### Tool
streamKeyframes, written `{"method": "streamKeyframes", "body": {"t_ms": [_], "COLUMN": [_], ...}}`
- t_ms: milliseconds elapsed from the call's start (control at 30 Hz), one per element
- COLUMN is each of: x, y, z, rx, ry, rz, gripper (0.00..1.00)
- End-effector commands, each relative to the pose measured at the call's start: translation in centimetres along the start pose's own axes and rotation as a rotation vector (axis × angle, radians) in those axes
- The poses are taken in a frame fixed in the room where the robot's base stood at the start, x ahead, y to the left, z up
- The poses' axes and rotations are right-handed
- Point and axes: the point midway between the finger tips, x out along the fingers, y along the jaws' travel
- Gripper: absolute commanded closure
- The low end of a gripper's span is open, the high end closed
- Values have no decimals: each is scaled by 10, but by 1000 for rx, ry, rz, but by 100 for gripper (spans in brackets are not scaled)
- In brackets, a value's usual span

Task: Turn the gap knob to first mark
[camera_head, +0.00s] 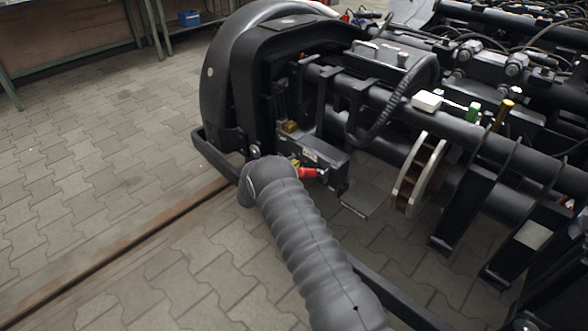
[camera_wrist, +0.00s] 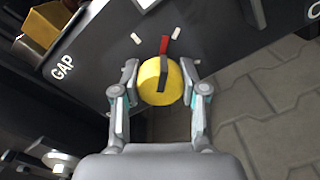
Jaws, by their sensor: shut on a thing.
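The gap knob (camera_wrist: 153,83) is a round yellow knob with a dark bar across its face, in the wrist view. A red pointer (camera_wrist: 165,46) at its top points up, slightly right, between two white marks. One mark (camera_wrist: 136,38) is up-left and the other mark (camera_wrist: 176,29) is up-right of the pointer. My gripper (camera_wrist: 160,82) is shut on the knob, one finger on each side. The label GAP (camera_wrist: 62,67) is on the dark panel to the left. In the head view, my arm covers most of the knob; a little yellow (camera_head: 295,163) shows.
The knob is on a black box (camera_head: 320,158) under the bogie frame. A red part (camera_head: 308,173) shows beside my wrist. A brass-coloured block (camera_wrist: 38,30) and a bolt (camera_wrist: 62,160) are at the left in the wrist view. Paved floor (camera_head: 110,180) lies open at the left.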

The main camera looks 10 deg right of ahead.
Motion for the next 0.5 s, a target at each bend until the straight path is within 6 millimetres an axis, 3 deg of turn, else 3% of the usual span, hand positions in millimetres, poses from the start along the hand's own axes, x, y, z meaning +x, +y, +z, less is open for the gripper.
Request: {"method": "streamKeyframes", "body": {"t_ms": [500], "x": [1], "y": [-2], "z": [-1], "rx": [-488], "ry": [0], "rz": [0], "gripper": [92]}}
